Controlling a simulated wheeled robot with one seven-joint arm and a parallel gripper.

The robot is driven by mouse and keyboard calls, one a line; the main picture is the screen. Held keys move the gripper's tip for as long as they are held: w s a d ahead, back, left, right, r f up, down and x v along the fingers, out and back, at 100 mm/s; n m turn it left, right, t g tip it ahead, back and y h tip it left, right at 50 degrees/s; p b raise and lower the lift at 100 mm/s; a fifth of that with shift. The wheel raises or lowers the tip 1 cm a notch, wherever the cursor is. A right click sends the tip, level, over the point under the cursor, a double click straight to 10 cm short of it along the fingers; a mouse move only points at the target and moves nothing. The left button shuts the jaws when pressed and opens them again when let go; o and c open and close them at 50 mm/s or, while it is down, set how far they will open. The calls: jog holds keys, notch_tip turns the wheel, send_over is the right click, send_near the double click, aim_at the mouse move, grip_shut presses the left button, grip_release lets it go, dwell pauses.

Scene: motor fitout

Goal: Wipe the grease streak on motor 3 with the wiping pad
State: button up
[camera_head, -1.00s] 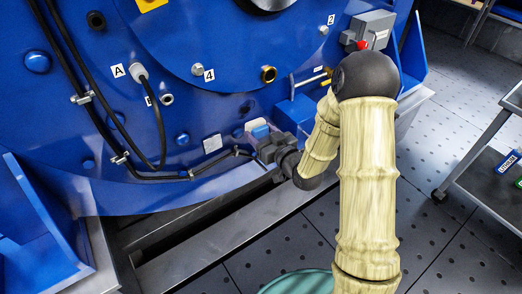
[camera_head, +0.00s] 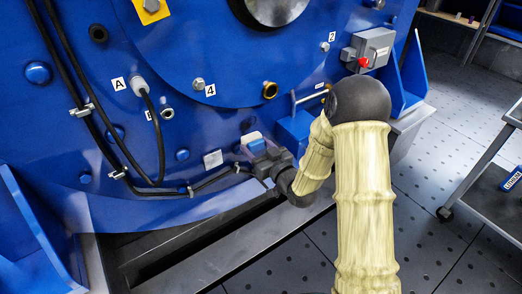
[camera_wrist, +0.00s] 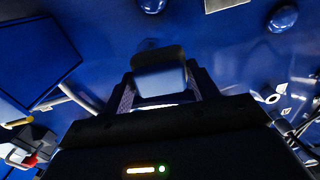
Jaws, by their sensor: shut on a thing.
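The wiping pad, a small block with a blue body and a pale strip, is between my gripper's fingers. It shows in the head view (camera_head: 256,144) and large in the wrist view (camera_wrist: 160,78). My gripper (camera_head: 262,150) is shut on it, close to the lower front of the big blue motor (camera_head: 235,185). It also shows in the wrist view (camera_wrist: 160,70). I cannot tell whether the pad touches the motor. A dark round patch (camera_head: 248,125) lies just above the pad; I cannot tell if it is grease. No number 3 is readable.
A black cable (camera_head: 155,188) runs left of the gripper, and a pale square plate (camera_head: 212,160) is beside it. A blue bracket block (camera_head: 293,128) with a rod stands close to the right. A trolley (camera_head: 480,190) stands at right.

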aim_at(248, 137)
jog(key=shift+x, duration=1.7)
jog(key=shift+x, duration=0.95)
jog(key=shift+w+d+p, duration=0.2)
jog(key=shift+w+d, duration=0.25)
jog(key=shift+d, duration=0.35)
jog(key=shift+w+d+p, duration=0.15)
jog(key=shift+w+d, duration=0.35)
jog(key=shift+d, duration=0.25)
jog(key=shift+w+d+r, duration=0.1)
jog(key=shift+w+d, duration=0.45)
jog(key=shift+d, duration=0.2)
jog(key=shift+w+d, duration=0.6)
jog(key=shift+d, duration=0.1)
jog(key=shift+s, duration=0.1)
